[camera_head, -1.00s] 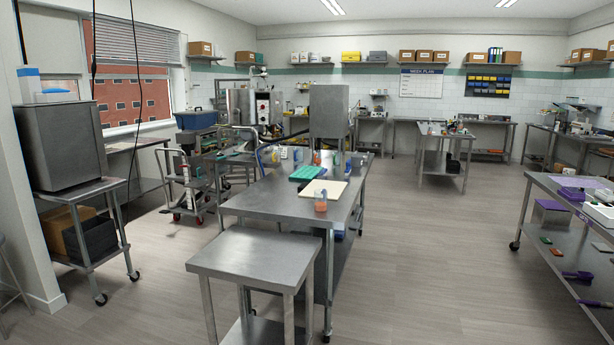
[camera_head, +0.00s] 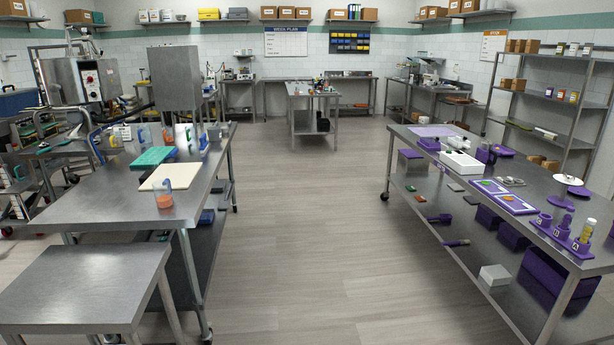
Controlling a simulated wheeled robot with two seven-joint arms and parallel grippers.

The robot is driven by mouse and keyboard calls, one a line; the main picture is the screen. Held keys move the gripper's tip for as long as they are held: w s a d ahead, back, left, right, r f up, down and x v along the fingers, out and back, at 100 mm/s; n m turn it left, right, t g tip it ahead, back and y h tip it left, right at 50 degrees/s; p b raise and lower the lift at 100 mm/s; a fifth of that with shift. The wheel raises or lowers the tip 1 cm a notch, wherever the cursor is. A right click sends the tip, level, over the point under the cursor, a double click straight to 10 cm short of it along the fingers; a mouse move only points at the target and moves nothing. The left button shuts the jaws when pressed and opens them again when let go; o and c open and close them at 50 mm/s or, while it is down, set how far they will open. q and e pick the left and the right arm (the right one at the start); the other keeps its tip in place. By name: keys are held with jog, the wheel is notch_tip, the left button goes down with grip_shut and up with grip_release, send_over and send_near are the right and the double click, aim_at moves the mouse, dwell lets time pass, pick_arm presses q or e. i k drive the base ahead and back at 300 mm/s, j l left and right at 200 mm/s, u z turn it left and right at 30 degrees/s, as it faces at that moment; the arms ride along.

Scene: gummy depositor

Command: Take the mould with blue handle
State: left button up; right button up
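I cannot make out a mould with a blue handle for certain. A green tray-like piece (camera_head: 153,158) lies on the left steel table (camera_head: 110,195), beside a pale board (camera_head: 171,176). Several small upright items stand at that table's far end, with blue and green parts (camera_head: 113,139) too small to tell apart. Blue objects (camera_head: 207,216) lie on its lower shelf, partly hidden by the top. Neither of my grippers is in view.
A cup with orange contents (camera_head: 163,193) stands at the left table's edge. A bare steel table (camera_head: 85,285) is in front. The right table (camera_head: 480,185) carries purple items and a white device (camera_head: 462,165). A wide floor aisle (camera_head: 300,220) between the tables is clear.

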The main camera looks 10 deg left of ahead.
aim_at(142, 162)
jog(key=i, duration=1.9)
